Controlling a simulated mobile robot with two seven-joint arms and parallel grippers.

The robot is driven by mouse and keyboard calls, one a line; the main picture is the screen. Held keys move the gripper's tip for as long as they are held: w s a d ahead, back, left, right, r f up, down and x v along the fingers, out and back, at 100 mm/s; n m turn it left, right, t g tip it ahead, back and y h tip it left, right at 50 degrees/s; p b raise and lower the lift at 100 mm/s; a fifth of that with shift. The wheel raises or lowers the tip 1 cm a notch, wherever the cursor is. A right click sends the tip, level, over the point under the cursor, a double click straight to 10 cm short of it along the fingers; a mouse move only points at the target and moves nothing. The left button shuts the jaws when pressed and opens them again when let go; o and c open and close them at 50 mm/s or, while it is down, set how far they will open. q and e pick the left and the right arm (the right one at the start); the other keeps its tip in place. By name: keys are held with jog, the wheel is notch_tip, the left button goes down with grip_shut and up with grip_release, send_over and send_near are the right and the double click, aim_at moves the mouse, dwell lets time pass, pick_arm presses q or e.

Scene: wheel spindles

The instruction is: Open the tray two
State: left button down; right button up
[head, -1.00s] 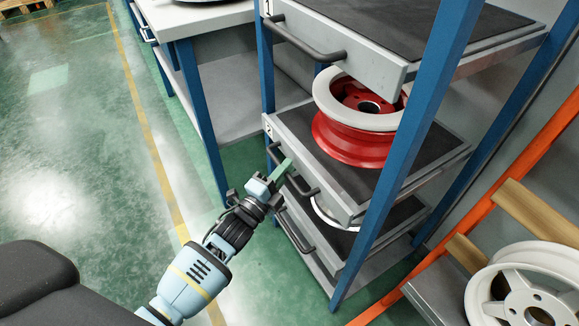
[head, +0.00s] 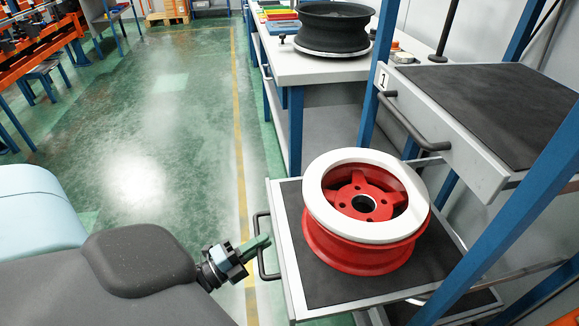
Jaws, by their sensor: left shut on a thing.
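The second tray (head: 283,250) is pulled out of the blue rack, below the tray marked 1 (head: 487,180). A red wheel with a white rim (head: 360,255) rests on its dark mat. My left gripper (head: 258,243) is shut on the dark handle (head: 263,262) at the tray's front, on the left side of the tray. The tray's own number label is not visible. My right gripper is not in view.
A white workbench (head: 308,68) stands behind, with a black wheel (head: 334,28) on it. A blue rack post (head: 520,215) rises at the right. Green floor (head: 150,150) to the left is clear.

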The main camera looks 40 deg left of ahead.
pick_arm(q)
jog(key=s+a, duration=0.4)
jog(key=s, duration=0.2)
jog(key=shift+a, duration=0.3)
jog(key=c, duration=1.5)
grip_release()
jog(key=shift+o, duration=0.2)
jog(key=v, duration=0.7)
jog(key=shift+s+b, duration=0.3)
jog(key=shift+s, duration=0.05)
jog(key=shift+a, duration=0.1)
